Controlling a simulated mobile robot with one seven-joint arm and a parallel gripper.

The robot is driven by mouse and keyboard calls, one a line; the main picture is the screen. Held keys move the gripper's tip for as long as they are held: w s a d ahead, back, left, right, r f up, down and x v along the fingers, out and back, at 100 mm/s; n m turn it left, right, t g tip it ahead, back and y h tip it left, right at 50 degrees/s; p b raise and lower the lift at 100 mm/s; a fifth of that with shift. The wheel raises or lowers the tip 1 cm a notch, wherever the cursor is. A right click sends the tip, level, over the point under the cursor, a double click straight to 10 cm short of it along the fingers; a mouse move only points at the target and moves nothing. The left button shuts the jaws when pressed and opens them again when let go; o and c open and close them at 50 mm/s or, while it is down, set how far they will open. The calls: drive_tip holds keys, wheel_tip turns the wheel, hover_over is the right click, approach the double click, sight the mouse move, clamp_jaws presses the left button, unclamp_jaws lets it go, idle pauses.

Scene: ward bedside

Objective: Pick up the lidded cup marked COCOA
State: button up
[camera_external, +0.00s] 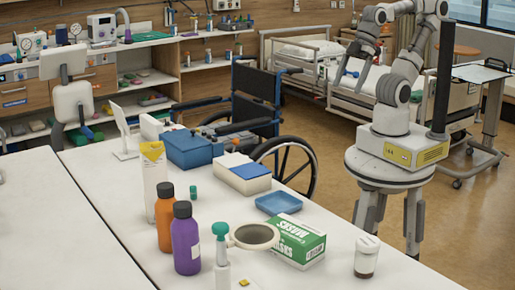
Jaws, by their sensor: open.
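A small container with a white lid, a pale body and a dark brown lower part (367,258) stands upright at the near right edge of the white table. It looks like a lidded cup, but I cannot read any lettering on it, so I cannot confirm the COCOA mark. My gripper (352,76) hangs from my raised arm in the background, in front of the bed. It is open, empty and well away from the table and the container.
Left of the container are a green and white mask box (297,243), a round-headed magnifier (254,236), a blue tray (278,204), a purple bottle (186,243) and an orange bottle (164,218). A wheelchair (262,112) stands behind the table. Floor between wheelchair and my base is clear.

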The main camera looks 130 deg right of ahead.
drive_tip(key=w+a+r+n+y+b, duration=0.1)
drive_tip(key=w+a+n+b, duration=0.1)
drive_tip(key=w+a, duration=0.55)
drive_tip(key=n+g+y+b, duration=0.1)
drive_tip(key=n+g+b, duration=0.1)
drive_tip(key=n+b, duration=0.15)
hover_over(370, 238)
drive_tip(key=s+d, duration=0.3)
drive_tip(key=s, duration=0.2)
wheel_tip(370, 238, down, 13)
drive_tip(key=shift+n, duration=0.45)
drive_tip(key=x, duration=1.1)
drive_tip(key=shift+w+a+f, duration=0.1)
drive_tip(key=shift+w+a, duration=0.15)
drive_tip(key=shift+w, duration=0.05)
drive_tip(key=shift+w+x, duration=0.2)
drive_tip(key=shift+x, duration=2.5)
drive_tip(key=shift+a, duration=0.15)
drive_tip(key=c, duration=1.6)
